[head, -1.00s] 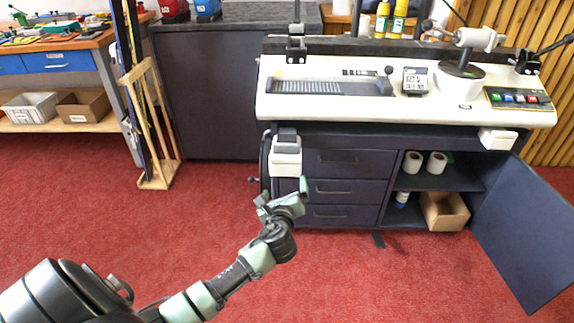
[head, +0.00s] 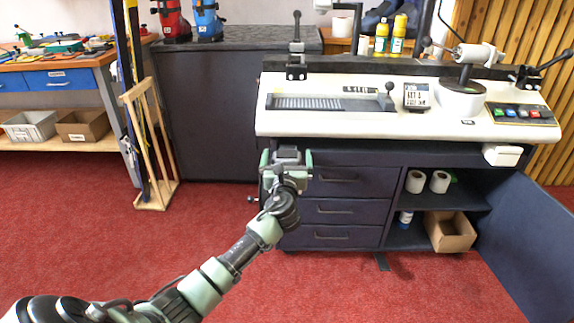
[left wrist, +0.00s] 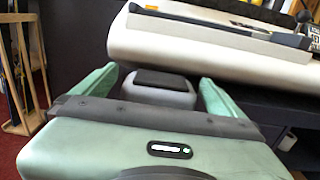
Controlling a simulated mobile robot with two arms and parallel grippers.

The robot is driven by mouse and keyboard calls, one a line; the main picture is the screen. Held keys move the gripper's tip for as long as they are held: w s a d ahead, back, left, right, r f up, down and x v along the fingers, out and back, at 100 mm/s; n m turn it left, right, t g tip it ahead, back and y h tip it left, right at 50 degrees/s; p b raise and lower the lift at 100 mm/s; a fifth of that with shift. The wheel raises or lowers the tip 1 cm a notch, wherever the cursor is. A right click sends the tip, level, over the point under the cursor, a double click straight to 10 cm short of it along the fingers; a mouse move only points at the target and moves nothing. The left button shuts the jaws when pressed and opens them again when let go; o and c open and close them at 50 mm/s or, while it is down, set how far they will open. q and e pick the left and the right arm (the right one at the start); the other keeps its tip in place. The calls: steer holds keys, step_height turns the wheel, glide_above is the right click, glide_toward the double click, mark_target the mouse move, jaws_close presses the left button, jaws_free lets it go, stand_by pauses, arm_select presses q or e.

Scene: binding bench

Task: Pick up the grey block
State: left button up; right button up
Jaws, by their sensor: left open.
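The grey block (head: 287,153) shows as a small dark-topped piece at the left front of the white bench machine, in line with my left gripper. In the left wrist view the grey block (left wrist: 165,84) has a black patch on top and sits between the two green fingers. My left gripper (head: 286,162) is open, one finger on each side of the block; it also shows in the left wrist view (left wrist: 160,88). I cannot tell whether the fingers touch the block. Its lower part is hidden by the gripper. My right gripper is not in view.
The white bench machine (head: 400,125) stands just behind and above the gripper. Drawers (head: 342,210) lie below it, and an open cabinet door (head: 525,235) stands at the right. A wooden rack (head: 155,150) with skis is at the left. Red floor (head: 120,250) is clear in front.

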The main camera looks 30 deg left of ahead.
arm_select(q)
steer(key=shift+w+a, duration=0.1)
steer(key=c, duration=1.4)
steer(key=shift+c, duration=0.7)
steer(key=shift+r, duration=0.2)
